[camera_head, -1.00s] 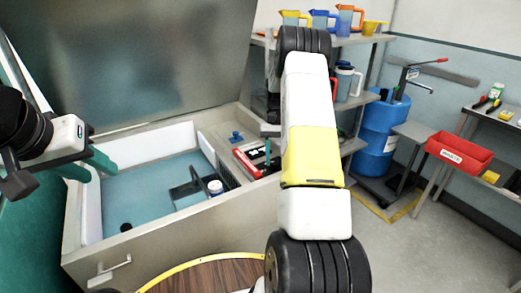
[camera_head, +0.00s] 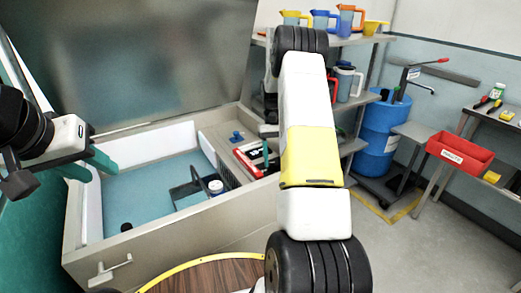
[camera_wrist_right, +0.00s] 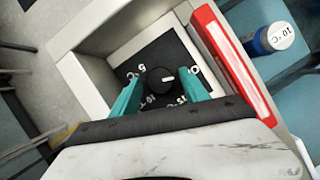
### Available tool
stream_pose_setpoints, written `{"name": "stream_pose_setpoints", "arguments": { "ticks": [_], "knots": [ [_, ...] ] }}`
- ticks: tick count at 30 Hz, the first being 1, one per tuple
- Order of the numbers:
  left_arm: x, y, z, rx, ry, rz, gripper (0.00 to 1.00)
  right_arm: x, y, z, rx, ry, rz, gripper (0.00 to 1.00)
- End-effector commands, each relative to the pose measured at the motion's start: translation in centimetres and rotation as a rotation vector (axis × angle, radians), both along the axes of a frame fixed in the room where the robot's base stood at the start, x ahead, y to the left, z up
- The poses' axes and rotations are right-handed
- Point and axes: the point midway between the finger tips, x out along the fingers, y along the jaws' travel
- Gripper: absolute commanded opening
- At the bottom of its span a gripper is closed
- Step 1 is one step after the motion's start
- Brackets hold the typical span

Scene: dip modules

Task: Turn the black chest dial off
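The black chest dial (camera_wrist_right: 160,80) sits on a dark panel with white numbers in the right wrist view. Its short white mark points right, roughly toward the "0" label. My right gripper (camera_wrist_right: 160,88) is open, with one teal finger on each side of the dial and visible gaps between them. In the head view my right arm largely hides this gripper, and a teal finger (camera_head: 266,152) shows beside the red box. The dial cannot be made out there. My left gripper (camera_head: 98,172) is open and empty above the left side of the open chest (camera_head: 150,247).
A red-and-white box (camera_wrist_right: 235,65) stands right beside the panel, close to the right finger. A dark rack (camera_head: 190,192) stands inside the chest. The raised lid (camera_head: 130,60) rises behind.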

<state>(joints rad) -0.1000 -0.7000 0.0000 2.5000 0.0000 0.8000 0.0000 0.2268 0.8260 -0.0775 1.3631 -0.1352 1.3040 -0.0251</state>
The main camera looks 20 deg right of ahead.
Motion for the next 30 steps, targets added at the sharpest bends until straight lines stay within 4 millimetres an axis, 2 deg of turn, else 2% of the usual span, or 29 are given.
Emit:
{"name": "stream_pose_setpoints", "arguments": {
  "ticks": [11,24,30],
  "knots": [
    [0.0,0.0,0.0,0.0,0.0,0.0,0.36,0.1,0.0,0.3,0.001,0.0,-0.001,0.58],
    [0.0,0.0,0.0,0.0,0.0,0.0,0.36,2.7,-0.4,6.3,0.0,-0.001,0.0,0.58],
    [0.0,0.0,0.0,0.0,0.0,0.0,0.36,2.9,-0.5,7.2,0.0,0.001,0.0,0.58]
  ]
}}
